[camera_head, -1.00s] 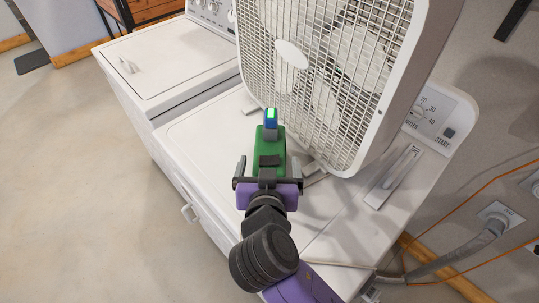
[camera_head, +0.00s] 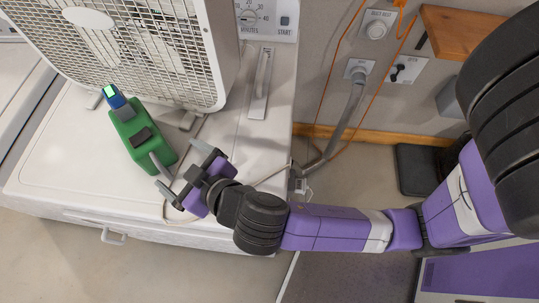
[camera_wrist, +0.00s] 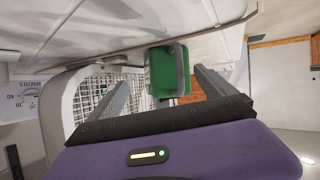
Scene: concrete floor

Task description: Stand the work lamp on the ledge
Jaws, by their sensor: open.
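The green object (camera_head: 131,128), which I take to be the work lamp, rests on the white dryer top (camera_head: 60,150) in front of the box fan. It has a blue head with a bright pale-green face and a dark patch on its body. I cannot tell surely whether it stands upright or lies. My gripper (camera_head: 176,164) is open and empty, to its lower right, with a small gap. In the wrist view the green body (camera_wrist: 160,75) with a grey frame shows between and beyond the open fingers (camera_wrist: 158,92). A wooden shelf (camera_head: 458,30), possibly the ledge, is on the wall at upper right.
The box fan (camera_head: 150,50) stands close behind the green object. The dryer's control panel (camera_head: 268,18) is right of the fan. A grey hose (camera_head: 350,115) and an orange cord (camera_head: 325,80) run along the wall. The dryer's left front top is bare.

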